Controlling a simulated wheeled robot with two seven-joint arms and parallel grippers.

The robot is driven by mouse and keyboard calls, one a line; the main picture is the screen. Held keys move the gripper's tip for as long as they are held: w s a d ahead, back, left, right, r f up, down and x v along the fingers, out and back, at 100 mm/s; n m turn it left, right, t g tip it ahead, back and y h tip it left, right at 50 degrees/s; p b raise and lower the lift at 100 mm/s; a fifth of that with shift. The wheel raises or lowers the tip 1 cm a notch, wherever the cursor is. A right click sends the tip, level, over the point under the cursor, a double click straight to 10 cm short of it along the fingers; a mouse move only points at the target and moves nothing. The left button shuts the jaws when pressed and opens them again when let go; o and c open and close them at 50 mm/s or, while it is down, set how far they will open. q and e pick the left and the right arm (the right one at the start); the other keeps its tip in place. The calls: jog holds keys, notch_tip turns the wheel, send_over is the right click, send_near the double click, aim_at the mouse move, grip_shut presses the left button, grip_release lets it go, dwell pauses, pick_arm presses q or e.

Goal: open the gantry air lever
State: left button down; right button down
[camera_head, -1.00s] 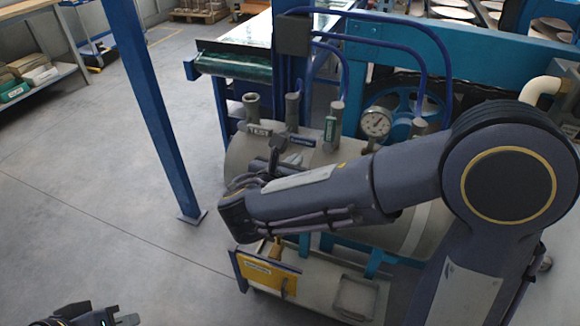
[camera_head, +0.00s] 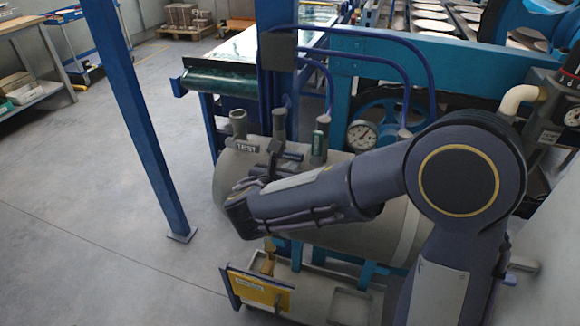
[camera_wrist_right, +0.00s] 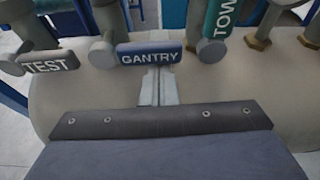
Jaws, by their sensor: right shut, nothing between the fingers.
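The gantry lever (camera_wrist_right: 148,53) has a blue handle lettered GANTRY, lying crosswise on its valve in the right wrist view. In the head view the lever (camera_head: 291,156) is small and partly crowded by my gripper. My right gripper (camera_wrist_right: 158,82) is shut and empty, its pale fingers just below the handle's middle in the wrist view. Whether they touch it I cannot tell. In the head view the right gripper (camera_head: 268,165) is over the tank's top, near the valves. My left gripper is out of view.
A grey TEST lever (camera_wrist_right: 50,66) lies crosswise to the left, and an upright green lever (camera_wrist_right: 220,22) stands close on the right. The valves sit on a beige tank (camera_head: 228,188).

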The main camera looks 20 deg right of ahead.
aim_at(291, 154)
jog(key=shift+r+n+p, duration=0.4)
jog(key=shift+r+p, duration=0.1)
jog(key=shift+p, duration=0.5)
notch_tip(291, 154, up, 3)
jog(key=n+g+h+p, duration=0.1)
jog(key=n+p, duration=0.3)
jog(key=p, duration=0.6)
jog(key=shift+r+h, duration=0.1)
jog(key=shift+h, duration=0.5)
jog(key=a+r+n+h+p, duration=0.1)
jog(key=n+p, duration=0.1)
jog(key=p, duration=0.2)
jog(key=w+r+n+h+p, duration=0.1)
jog(key=n+p, duration=0.1)
jog(key=p, duration=0.1)
jog(key=a+r+n+h+p, duration=0.1)
jog(key=n+p, duration=0.1)
jog(key=p, duration=0.2)
jog(key=shift+w+a+n+p, duration=0.3)
jog(key=shift+w+a+n, duration=0.05)
jog(key=shift+n, duration=0.05)
jog(key=shift+w+a, duration=0.15)
jog(key=shift+a, duration=0.05)
jog(key=shift+a, duration=0.15)
